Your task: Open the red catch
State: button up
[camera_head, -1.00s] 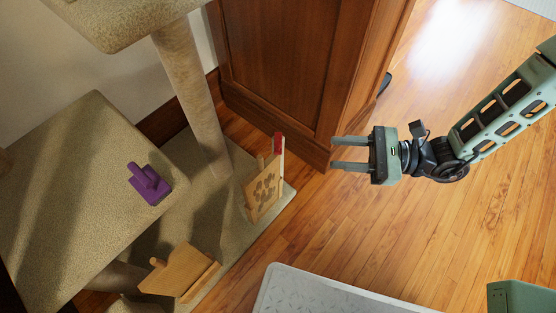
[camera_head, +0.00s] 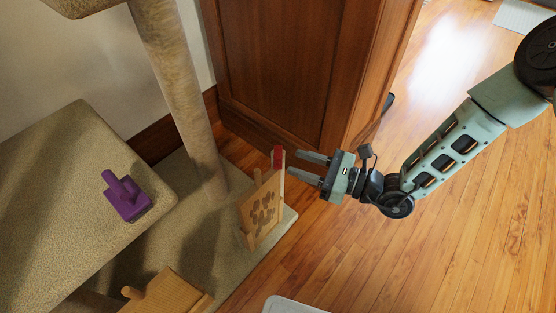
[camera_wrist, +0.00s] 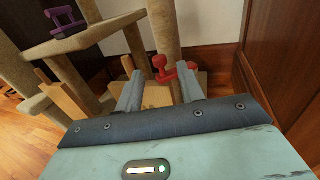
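The red catch (camera_head: 278,157) sits at the top of a pale upright post beside a wooden panel with paw-print marks (camera_head: 262,212). My gripper (camera_head: 295,164) is open and empty, its two fingers pointing at the catch from the right. In the head view the fingertips look close to the catch, but I cannot tell the exact gap. In the wrist view the red catch (camera_wrist: 165,69) shows beyond the fingertips, between them and nearer the right finger. The panel is mostly hidden there behind my gripper.
A carpeted cat-tree base (camera_head: 190,185) and post (camera_head: 177,90) stand behind the panel. A purple handled piece (camera_head: 127,196) rests on the carpeted platform (camera_head: 60,190). A second wooden piece (camera_head: 168,294) is at the bottom. A dark wood cabinet (camera_head: 275,70) stands behind. Floor right is clear.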

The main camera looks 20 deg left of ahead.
aim_at(278, 155)
jog(key=a, duration=0.2)
jog(key=a+b, duration=0.1)
jog(key=a, duration=0.1)
jog(key=a+b, duration=0.1)
jog(key=a, duration=0.1)
jog(key=shift+w+a, duration=0.15)
jog(key=shift+w, duration=0.1)
grip_shut()
